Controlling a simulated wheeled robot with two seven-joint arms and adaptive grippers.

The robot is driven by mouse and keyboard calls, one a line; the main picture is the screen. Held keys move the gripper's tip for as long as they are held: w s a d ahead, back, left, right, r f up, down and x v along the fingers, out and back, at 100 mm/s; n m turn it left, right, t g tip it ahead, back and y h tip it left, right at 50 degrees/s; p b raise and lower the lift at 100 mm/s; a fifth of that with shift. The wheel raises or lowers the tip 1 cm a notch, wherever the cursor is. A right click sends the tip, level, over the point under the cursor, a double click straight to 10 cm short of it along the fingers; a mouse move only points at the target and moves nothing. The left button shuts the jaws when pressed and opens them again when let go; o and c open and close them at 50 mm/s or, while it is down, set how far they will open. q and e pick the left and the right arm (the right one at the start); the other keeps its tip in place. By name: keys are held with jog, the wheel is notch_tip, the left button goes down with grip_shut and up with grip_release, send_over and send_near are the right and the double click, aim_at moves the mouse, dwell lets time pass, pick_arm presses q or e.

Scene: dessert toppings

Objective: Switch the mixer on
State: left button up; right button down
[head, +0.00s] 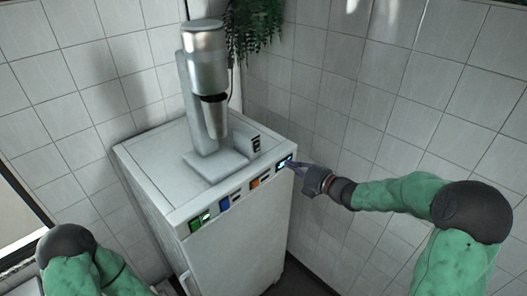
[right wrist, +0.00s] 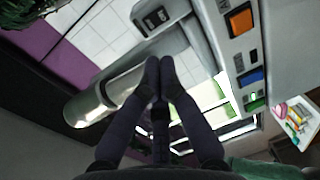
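The silver mixer (head: 204,45) stands upright on its base on a white cabinet. It also shows in the right wrist view (right wrist: 92,106). A dark rocker switch (head: 257,144) sits on the right side of the mixer's base. It shows at the top of the right wrist view (right wrist: 152,18), beyond my fingertips and apart from them. My left gripper is out of view.
The cabinet (head: 245,245) has a row of coloured buttons along its front edge, including an orange one (right wrist: 238,20) and a blue one (right wrist: 251,76). Tiled walls close off the back and right. A plant (head: 253,22) hangs behind the mixer.

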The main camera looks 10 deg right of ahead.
aim_at(258, 149)
pick_arm(q)
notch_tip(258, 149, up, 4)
jog(key=p, duration=0.4)
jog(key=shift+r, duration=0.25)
pick_arm(e)
jog(key=x, duration=1.3)
jog(key=shift+w, duration=0.15)
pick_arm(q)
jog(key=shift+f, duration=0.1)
